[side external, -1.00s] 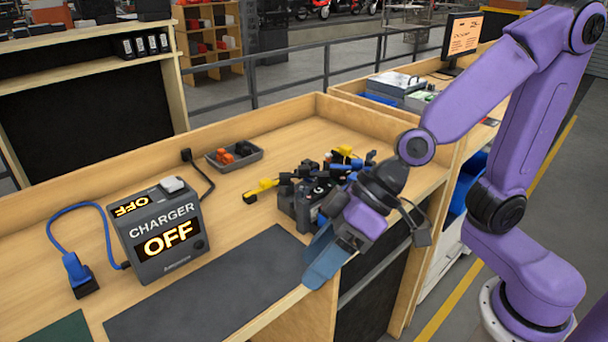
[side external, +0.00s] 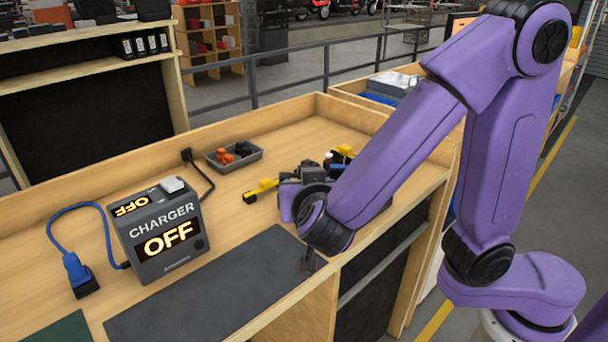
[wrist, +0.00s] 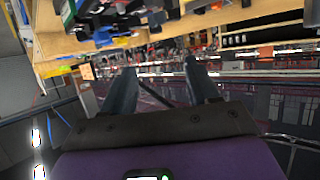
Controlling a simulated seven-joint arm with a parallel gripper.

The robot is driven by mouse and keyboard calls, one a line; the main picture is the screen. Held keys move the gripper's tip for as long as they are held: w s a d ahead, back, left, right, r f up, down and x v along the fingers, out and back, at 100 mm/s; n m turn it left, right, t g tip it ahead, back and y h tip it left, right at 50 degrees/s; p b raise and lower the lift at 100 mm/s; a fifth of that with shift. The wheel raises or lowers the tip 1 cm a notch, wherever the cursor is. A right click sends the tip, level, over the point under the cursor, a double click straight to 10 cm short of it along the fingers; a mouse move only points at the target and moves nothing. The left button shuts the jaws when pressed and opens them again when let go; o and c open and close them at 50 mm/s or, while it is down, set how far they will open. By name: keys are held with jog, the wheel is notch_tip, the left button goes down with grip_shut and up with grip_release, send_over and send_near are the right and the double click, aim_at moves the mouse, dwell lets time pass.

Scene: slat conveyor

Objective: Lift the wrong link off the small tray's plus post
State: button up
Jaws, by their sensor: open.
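My gripper (wrist: 162,76) shows in the wrist view with its two fingers apart and nothing between them. In the side view my arm hides most of it, over the front edge of the bench. A cluster of dark parts with yellow and blue pieces (side external: 340,157) stands behind my arm, mostly covered. It also shows at the top of the wrist view (wrist: 98,14), cut off by the frame and away from the fingers. I cannot make out the plus post or the link on it.
A grey bin (side external: 234,166) holds orange and black pieces. A charger (side external: 163,232) reading OFF stands at the left, with a blue-plugged cable (side external: 74,268). A dark mat (side external: 215,296) lies clear at the bench front. A yellow-handled piece (side external: 258,190) lies beside the cluster.

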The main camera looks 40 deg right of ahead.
jog(key=shift+s+d+r+x, duration=0.1)
jog(key=shift+d+x, duration=0.05)
jog(key=shift+x, duration=2.75)
jog(key=shift+s+d+r+x, duration=0.1)
jog(key=shift+d+x, duration=0.05)
jog(key=shift+x, duration=2.7)
jog(key=shift+d+r+x, duration=0.1)
jog(key=shift+x, duration=2.8)
grip_shut()
